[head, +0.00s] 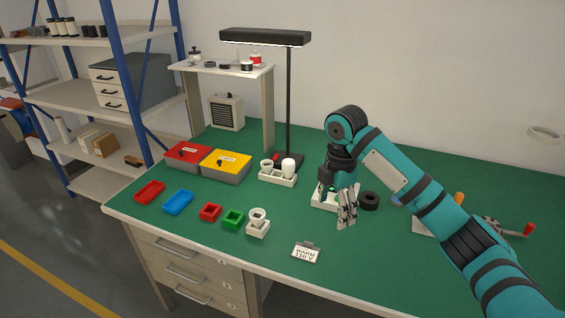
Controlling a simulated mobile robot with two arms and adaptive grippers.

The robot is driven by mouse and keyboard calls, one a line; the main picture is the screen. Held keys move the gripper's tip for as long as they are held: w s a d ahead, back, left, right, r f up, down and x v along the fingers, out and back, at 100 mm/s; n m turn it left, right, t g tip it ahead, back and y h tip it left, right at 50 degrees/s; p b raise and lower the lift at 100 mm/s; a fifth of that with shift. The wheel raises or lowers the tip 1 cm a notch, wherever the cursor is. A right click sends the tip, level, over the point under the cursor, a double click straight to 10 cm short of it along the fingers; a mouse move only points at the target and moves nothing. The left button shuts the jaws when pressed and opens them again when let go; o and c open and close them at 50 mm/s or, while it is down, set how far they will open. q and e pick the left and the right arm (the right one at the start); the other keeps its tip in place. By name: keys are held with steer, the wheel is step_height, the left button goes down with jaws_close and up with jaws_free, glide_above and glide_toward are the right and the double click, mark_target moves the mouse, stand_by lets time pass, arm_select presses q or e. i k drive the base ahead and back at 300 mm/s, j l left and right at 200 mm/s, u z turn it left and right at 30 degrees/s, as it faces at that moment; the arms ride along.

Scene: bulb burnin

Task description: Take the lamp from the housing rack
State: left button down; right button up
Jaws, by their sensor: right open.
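A white rack (268,178) stands on the green bench near the black lamp post. It holds a white cup-like piece (266,167) at its left and a taller rounded white piece (288,166), which looks like a lamp, at its right. A second white rack (319,201) is partly hidden behind my right gripper, so I cannot tell what it holds. My right gripper (347,209) points down just in front of and right of that second rack, open, with nothing visible between its fingers. My left gripper is out of view.
A white socket block (257,228), green tray (233,219), red tray (210,212) and card reading WARM 110 V (306,252) lie in front. Red (188,153) and yellow (227,162) bins stand left. A black ring (369,201) lies beside my gripper. The bench's front right is clear.

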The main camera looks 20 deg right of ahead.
mark_target(288, 175)
steer(key=i, duration=1.35)
